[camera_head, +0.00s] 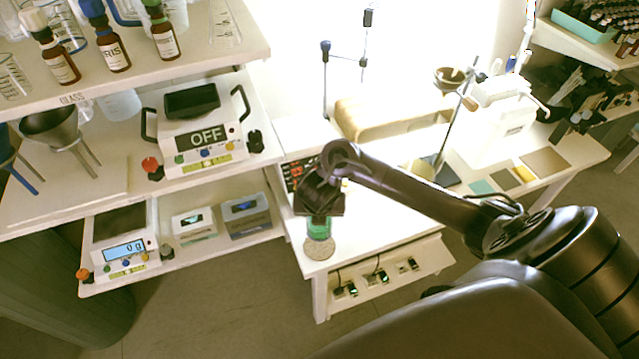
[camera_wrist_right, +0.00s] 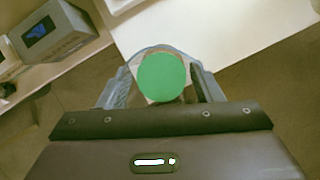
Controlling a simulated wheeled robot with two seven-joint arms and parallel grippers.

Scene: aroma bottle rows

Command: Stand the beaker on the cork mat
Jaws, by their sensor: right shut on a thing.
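The beaker (camera_head: 319,229) with green contents is upright in the head view, near the front left corner of the white table. The round, speckled cork mat (camera_head: 318,251) lies at that corner, and the beaker covers its far part. I cannot tell whether the beaker's base touches the mat or is slightly above it. My right gripper (camera_head: 320,211) points down and is shut on the beaker. In the right wrist view the green contents (camera_wrist_right: 161,77) show as a disc between the fingers of my right gripper (camera_wrist_right: 160,88). My left gripper is not in view.
A shelf unit at left holds brown bottles (camera_head: 112,48), a hotplate reading OFF (camera_head: 195,128) and a balance (camera_head: 124,240). A stand (camera_head: 325,80) and a burette stand (camera_head: 456,115) rise farther back. The table's front edge (camera_head: 385,243) is close to the mat.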

